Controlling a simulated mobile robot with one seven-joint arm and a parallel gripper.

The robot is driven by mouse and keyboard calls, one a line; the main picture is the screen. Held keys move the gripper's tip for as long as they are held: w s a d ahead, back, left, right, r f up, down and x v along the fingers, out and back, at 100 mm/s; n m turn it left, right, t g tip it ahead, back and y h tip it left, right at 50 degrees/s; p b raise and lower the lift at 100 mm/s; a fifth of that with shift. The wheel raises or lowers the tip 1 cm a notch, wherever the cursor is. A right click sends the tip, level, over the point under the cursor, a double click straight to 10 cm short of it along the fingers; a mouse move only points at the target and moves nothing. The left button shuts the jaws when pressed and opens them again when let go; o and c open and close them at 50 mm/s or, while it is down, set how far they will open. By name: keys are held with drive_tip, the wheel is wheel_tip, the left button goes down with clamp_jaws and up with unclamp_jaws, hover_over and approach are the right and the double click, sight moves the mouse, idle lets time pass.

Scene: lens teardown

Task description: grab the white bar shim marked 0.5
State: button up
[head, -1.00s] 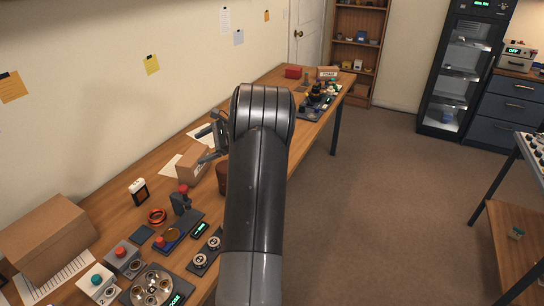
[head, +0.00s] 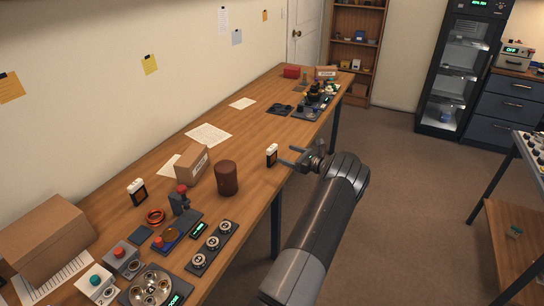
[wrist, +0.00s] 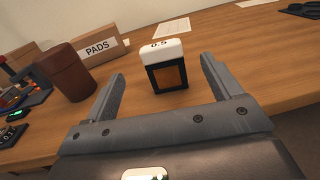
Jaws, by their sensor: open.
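The white bar shim (wrist: 161,51) has a white top marked 0.5 and stands in a dark holder with an orange-brown front (wrist: 169,76). It stands upright near the bench's front edge, and it also shows in the head view (head: 272,149). My gripper (wrist: 160,75) is open, with one finger on each side of the shim's line and the shim a little beyond the fingertips. In the head view my gripper (head: 287,157) reaches in from the right, low over the bench edge. Another white-topped block (head: 137,186) in a dark holder stands farther left; its marking is too small to read.
A brown cylinder (head: 227,178) and a cardboard box (head: 192,166) labelled PADS stand left of the shim. Devices with knobs and buttons crowd the near bench (head: 168,232). Bare wood (head: 255,120) lies beyond the shim, with papers behind.

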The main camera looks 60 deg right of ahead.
sight(274, 149)
drive_tip(key=w, duration=0.5)
drive_tip(key=w+d, duration=0.1)
drive_tip(key=w, duration=0.2)
drive_tip(key=shift+w+f, duration=0.15)
drive_tip(key=shift+w, duration=0.05)
drive_tip(key=shift+c, duration=0.3)
drive_tip(key=c, duration=1)
